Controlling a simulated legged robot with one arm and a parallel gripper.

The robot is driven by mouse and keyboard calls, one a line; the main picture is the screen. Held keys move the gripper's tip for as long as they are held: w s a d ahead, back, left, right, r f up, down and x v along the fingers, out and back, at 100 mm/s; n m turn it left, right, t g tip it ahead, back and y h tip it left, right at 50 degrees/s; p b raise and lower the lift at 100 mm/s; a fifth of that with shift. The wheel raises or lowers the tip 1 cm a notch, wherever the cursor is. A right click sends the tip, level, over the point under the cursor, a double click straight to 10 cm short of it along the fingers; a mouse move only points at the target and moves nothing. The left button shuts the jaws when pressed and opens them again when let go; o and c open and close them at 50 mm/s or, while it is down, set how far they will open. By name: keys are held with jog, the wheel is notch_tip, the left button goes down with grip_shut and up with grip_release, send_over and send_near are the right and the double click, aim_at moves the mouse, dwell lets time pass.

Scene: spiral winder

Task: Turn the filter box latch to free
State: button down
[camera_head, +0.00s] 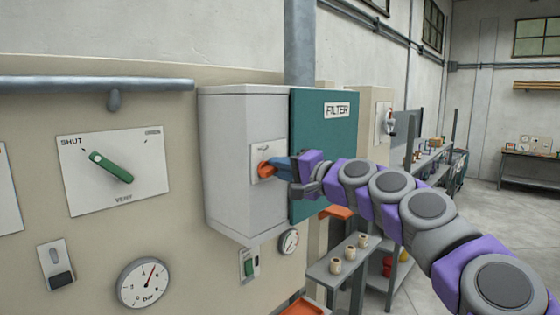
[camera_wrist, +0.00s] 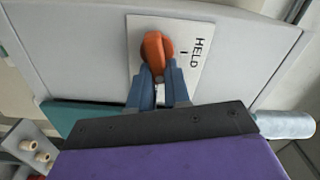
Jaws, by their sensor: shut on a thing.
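The filter box (camera_head: 238,165) is a light grey box on the wall with a teal door (camera_head: 325,130) labelled FILTER. On its grey side sits an orange latch (camera_head: 266,170) on a white plate. In the wrist view the orange latch (camera_wrist: 154,48) shows close up on the plate (camera_wrist: 192,75), with the word HELD and a short mark beside it. My gripper (camera_head: 284,167) reaches in from the right. Its blue fingers (camera_wrist: 158,80) are shut on the lower end of the latch knob. The fingers hide part of the knob.
A green pointer dial (camera_head: 112,167) marked SHUT and VENT, a pressure gauge (camera_head: 144,283) and a grey pipe (camera_head: 95,84) are on the panel to the left. A small gauge (camera_head: 289,241) sits below the box. A shelf (camera_head: 345,265) with several small cylinders stands below my arm.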

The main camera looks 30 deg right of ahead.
jog(key=shift+f+m+p, duration=0.2)
jog(key=shift+m+p, duration=0.2)
jog(key=shift+m, duration=0.35)
jog(key=shift+f+m+p, duration=0.2)
jog(key=shift+m+p, duration=0.2)
jog(key=shift+m, duration=0.35)
jog(key=shift+f, duration=0.1)
jog(key=c, duration=1.4)
grip_release()
jog(key=o, duration=0.3)
jog(key=shift+w+d, duration=0.15)
jog(key=shift+d, duration=0.05)
jog(key=b+v, duration=0.2)
jog(key=v, duration=1.5)
jog(key=shift+d, duration=0.15)
